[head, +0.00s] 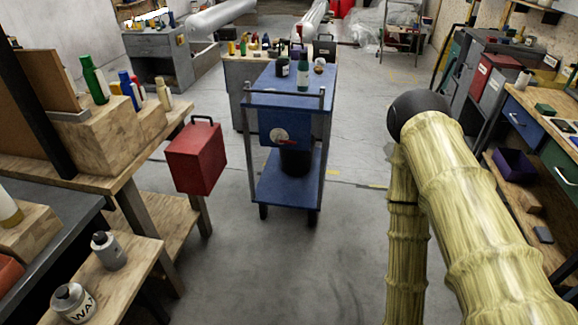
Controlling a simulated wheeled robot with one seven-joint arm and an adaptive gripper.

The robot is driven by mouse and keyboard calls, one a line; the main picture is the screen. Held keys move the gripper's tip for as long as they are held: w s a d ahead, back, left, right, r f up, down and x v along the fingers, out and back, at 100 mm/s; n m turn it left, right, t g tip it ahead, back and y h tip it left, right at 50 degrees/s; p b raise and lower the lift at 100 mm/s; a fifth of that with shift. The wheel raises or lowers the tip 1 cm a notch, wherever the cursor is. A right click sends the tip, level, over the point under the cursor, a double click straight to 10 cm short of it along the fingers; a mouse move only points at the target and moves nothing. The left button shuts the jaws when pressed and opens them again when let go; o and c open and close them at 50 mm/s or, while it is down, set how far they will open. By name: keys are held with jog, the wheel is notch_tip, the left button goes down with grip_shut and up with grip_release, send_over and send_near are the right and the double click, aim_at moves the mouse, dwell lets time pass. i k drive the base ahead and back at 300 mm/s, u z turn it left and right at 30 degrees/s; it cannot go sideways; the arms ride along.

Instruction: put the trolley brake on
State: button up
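The blue trolley (262,95) stands upright on the floor in the middle of the head view, with a flat top, a lower shelf (285,192) and dark wheels. On its near side a blue panel carries a pale round disc (279,134) with a red lever (288,142) pointing right; I take this for the brake, but its setting is too small to tell. My arm, in a yellowish sleeve, is at the right, apart from the trolley. It bends at a dark joint and runs down out of the picture. My gripper is not in view.
Bottles stand on the trolley top, and a dark bin (296,160) is on its lower shelf. A red box (196,158) is at the left workbench's end. Benches with bottles and cans line the left; another workbench (540,120) lines the right. Floor before the trolley is clear.

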aim_at(277, 140)
jog(key=k, duration=0.6)
jog(key=u, duration=0.7)
jog(key=i, duration=1.55)
jog(key=z, duration=0.55)
